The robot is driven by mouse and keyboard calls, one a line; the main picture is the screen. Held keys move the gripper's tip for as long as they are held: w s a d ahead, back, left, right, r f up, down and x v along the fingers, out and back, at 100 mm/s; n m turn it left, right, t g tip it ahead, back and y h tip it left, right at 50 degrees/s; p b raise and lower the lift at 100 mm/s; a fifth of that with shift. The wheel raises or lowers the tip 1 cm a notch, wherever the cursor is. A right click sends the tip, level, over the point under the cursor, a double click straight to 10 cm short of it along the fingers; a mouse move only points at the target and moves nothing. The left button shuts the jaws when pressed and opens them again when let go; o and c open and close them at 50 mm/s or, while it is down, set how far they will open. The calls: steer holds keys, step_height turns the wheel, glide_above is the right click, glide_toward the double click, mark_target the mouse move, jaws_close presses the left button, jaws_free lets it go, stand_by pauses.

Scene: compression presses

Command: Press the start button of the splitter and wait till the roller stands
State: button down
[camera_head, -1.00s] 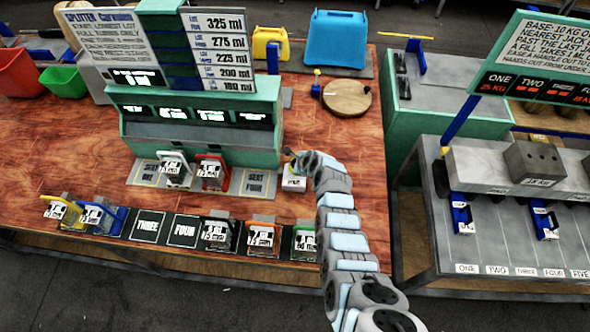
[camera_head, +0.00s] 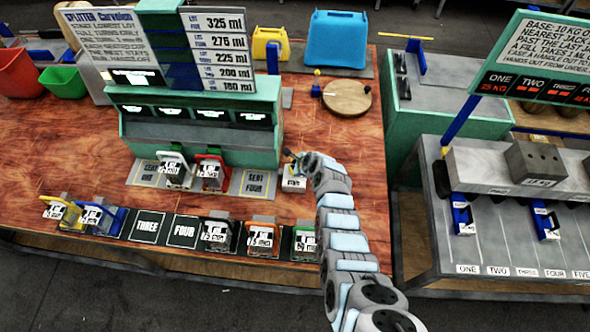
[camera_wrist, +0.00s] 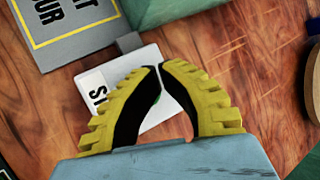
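The splitter (camera_head: 200,138) is a green machine with a sloped front and several small black displays. Its start button is a white box (camera_head: 293,184) at the machine's front right corner; the wrist view shows this box (camera_wrist: 128,72) with part of a green button between my fingers. My gripper (camera_wrist: 159,68) has its yellow and black fingertips together over the box, hiding most of the button. I cannot tell whether the tips touch it. In the head view my gripper (camera_head: 297,160) is small, just above the box. I cannot make out the roller.
Marked seats with white and red holders (camera_head: 212,173) stand before the splitter. A row of holders and numbered pads (camera_head: 165,229) lines the table's front. A round wooden disc (camera_head: 347,98) and blue bin (camera_head: 336,40) lie behind. A press bench (camera_head: 500,200) stands right.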

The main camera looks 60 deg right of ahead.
steer(key=shift+s+r+p, duration=0.1)
steer(key=shift+r+p, duration=0.65)
steer(key=shift+p, duration=0.05)
step_height(320, 180, up, 6)
steer(key=p, duration=0.6)
steer(key=shift+r, duration=0.1)
stand_by(0.5)
